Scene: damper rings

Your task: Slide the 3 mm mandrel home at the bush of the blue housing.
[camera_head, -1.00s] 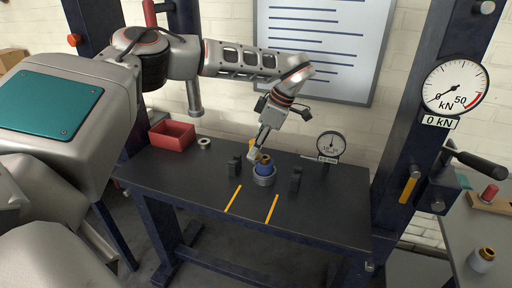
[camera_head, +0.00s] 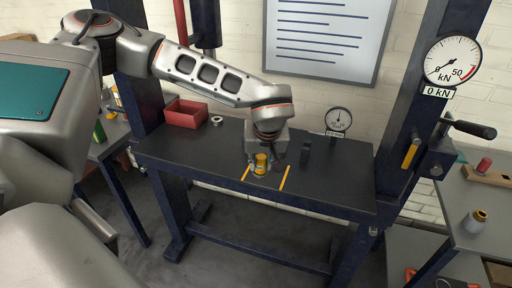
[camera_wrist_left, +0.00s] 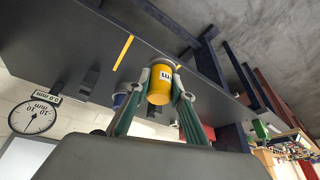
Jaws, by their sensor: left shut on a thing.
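My left gripper (camera_head: 262,162) reaches down over the front middle of the dark bench and is shut on a yellow mandrel (camera_head: 260,160). In the left wrist view the yellow mandrel (camera_wrist_left: 160,85) sits between both fingertips (camera_wrist_left: 163,92). A label on it ends in what looks like "mm", but its number is not readable. A blue thing (camera_wrist_left: 119,100), probably the blue housing, shows partly behind a finger and apart from the mandrel in the left wrist view. In the head view my gripper mostly hides the housing. Its bush cannot be made out. My right gripper is not in view.
A red bin (camera_head: 186,113) and a grey ring (camera_head: 216,120) lie at the back left. A small dial gauge (camera_head: 338,120) stands at the back. Yellow stripes (camera_head: 286,178) mark the bench front. Bench room to the right is clear.

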